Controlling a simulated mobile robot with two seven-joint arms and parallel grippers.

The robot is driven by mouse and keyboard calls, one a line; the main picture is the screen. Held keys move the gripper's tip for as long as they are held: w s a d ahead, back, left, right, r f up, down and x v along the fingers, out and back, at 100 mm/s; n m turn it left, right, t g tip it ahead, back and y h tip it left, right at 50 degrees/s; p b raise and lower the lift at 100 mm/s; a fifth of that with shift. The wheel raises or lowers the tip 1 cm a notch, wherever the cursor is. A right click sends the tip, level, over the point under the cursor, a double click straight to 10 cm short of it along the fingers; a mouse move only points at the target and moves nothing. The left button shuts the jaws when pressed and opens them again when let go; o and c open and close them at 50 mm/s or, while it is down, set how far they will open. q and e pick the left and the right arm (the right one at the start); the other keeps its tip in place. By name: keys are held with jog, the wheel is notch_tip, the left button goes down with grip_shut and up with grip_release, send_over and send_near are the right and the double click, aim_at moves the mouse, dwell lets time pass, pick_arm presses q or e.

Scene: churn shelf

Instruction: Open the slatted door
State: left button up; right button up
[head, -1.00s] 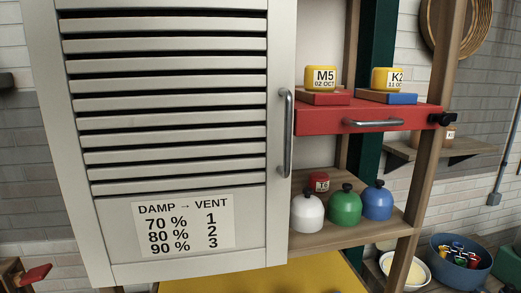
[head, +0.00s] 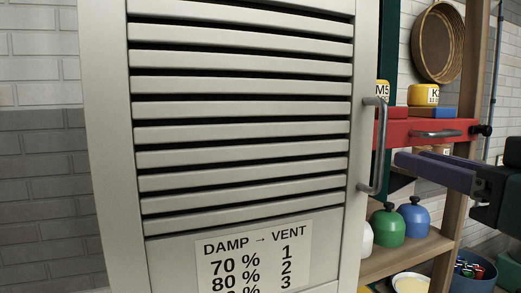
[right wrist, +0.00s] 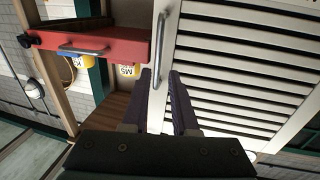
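The slatted door (head: 240,132) is pale grey with a vertical metal bar handle (head: 378,145) near its right edge, and it looks shut. My right gripper (head: 398,158) has dark purple fingers and reaches in from the right, just short of the handle. In the right wrist view its fingers (right wrist: 161,74) are spread and empty, and the handle (right wrist: 159,48) stands ahead in line with the gap between them. The slatted door (right wrist: 240,70) fills the right of that view. My left gripper is not in view.
A wooden post (head: 468,80) rises near my right arm. A label with vent numbers (head: 255,258) is on the door.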

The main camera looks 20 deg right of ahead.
aim_at(383, 149)
jog(key=w+p, duration=0.1)
jog(key=w, duration=0.1)
jog(key=w+d+p, duration=0.1)
jog(key=w, duration=0.2)
jog(key=w+p, duration=0.1)
jog(key=w, duration=0.1)
jog(key=shift+w+d+r+p, duration=0.15)
jog(key=shift+w+p, duration=0.1)
jog(key=shift+p, duration=0.05)
jog(key=shift+w, duration=0.6)
jog(key=shift+c, duration=0.2)
grip_shut()
dwell(0.5)
